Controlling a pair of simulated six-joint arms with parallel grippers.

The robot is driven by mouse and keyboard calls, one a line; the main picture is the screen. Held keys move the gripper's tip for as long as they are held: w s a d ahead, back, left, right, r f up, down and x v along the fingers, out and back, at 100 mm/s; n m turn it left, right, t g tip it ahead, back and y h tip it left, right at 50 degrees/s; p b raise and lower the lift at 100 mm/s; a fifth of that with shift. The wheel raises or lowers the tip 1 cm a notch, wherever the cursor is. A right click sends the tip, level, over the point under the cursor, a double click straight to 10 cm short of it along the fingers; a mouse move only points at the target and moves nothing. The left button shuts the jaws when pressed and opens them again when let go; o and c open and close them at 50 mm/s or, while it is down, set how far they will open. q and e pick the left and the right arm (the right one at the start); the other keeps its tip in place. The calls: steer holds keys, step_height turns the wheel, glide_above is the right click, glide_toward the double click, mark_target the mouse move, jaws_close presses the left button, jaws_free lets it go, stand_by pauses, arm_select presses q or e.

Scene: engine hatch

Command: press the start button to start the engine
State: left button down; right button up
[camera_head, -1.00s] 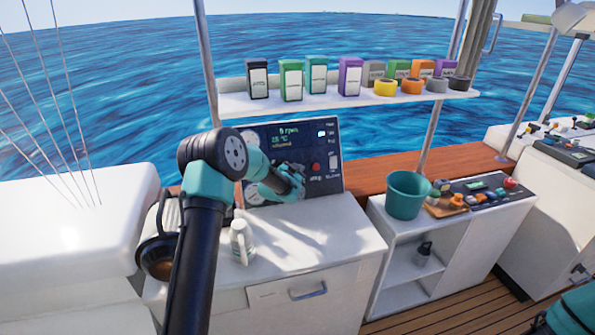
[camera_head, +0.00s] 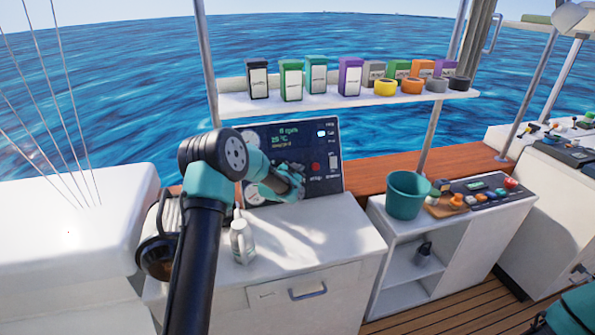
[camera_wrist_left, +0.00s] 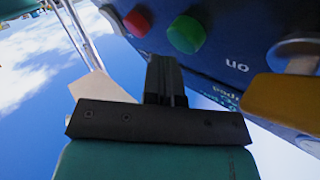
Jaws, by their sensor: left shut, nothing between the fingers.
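The dark blue control panel (camera_head: 290,135) stands upright at the back of the white counter, with a lit display and a red button (camera_head: 316,166). My left gripper (camera_head: 298,182) is in front of the panel's lower middle, shut and empty. In the left wrist view, the panel appears upside down, with a green button (camera_wrist_left: 187,34) and a red button (camera_wrist_left: 137,22). The closed fingers (camera_wrist_left: 165,65) point at the panel just below the green button in the picture. I cannot tell whether they touch it. The green button is hidden behind my gripper in the head view.
A yellow-handled key or lever (camera_wrist_left: 285,105) sticks out of the panel near the fingers. A white bottle (camera_head: 241,242) stands on the counter below my arm. A teal bucket (camera_head: 407,195) stands to the right. A shelf (camera_head: 350,104) with boxes and tape rolls hangs above.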

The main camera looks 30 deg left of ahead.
arm_select(q)
steer(key=shift+w+a+f, duration=0.15)
steer(key=shift+w+a, duration=0.05)
steer(key=shift+a, duration=0.25)
steer(key=shift+w+a+f, duration=0.15)
steer(key=shift+w+a, duration=0.05)
steer(key=shift+a, duration=0.2)
stand_by(2.1)
steer(key=shift+s+d, duration=0.1)
steer(key=shift+d, duration=0.1)
stand_by(0.7)
steer(key=shift+s+d+r, duration=0.4)
steer(key=shift+s+d, duration=0.25)
steer(key=shift+d, duration=0.05)
steer(key=shift+s+d+r, duration=0.4)
steer(key=shift+s+d, duration=0.25)
steer(key=shift+d, duration=0.05)
